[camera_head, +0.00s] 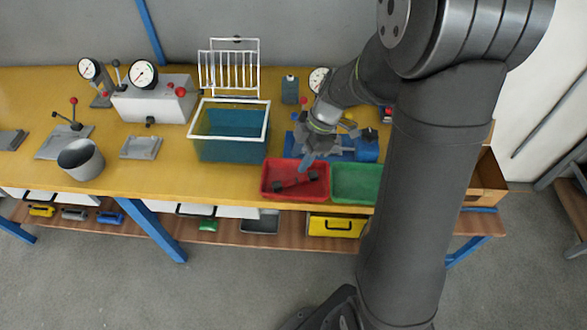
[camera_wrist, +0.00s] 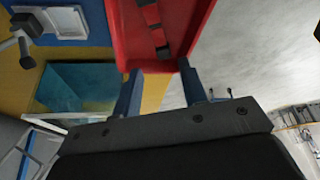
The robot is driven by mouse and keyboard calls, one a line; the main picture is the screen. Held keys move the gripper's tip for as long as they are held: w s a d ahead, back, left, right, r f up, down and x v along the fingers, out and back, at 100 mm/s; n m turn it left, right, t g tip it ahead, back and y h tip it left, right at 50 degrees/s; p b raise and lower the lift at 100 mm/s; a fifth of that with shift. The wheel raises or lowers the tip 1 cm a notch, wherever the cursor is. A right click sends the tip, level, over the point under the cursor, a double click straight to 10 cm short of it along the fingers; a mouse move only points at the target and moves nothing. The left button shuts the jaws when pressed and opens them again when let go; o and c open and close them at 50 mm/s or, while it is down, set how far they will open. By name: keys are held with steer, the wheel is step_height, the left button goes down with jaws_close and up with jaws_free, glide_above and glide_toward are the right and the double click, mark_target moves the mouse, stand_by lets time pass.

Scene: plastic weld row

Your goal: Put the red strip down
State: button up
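A red tray (camera_head: 266,190) stands at the bench's front edge. In it lies a red strip (camera_head: 295,181) with dark ends, set at a slant; its red middle blends with the tray floor. In the wrist view the red strip (camera_wrist: 153,20) shows red with dark bands, inside the red tray (camera_wrist: 125,40). My gripper (camera_head: 306,163) is over the tray's back part, above the strip. In the wrist view its two blue fingers (camera_wrist: 162,82) stand apart with nothing between them. The gripper is open and empty.
A green tray (camera_head: 357,182) adjoins the red tray on the right. A blue-green bin with a white rim (camera_head: 230,148) stands to the left. A blue fixture (camera_head: 366,147) is behind the trays. A white wire rack (camera_head: 229,70) and gauges stand further back. Bench at front left is clear.

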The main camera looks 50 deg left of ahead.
mark_target(287, 184)
steer(key=v, duration=0.4)
steer(key=x, duration=1.2)
steer(key=shift+s+f, duration=0.15)
steer(key=shift+f, duration=0.45)
steer(key=shift+r, duration=0.5)
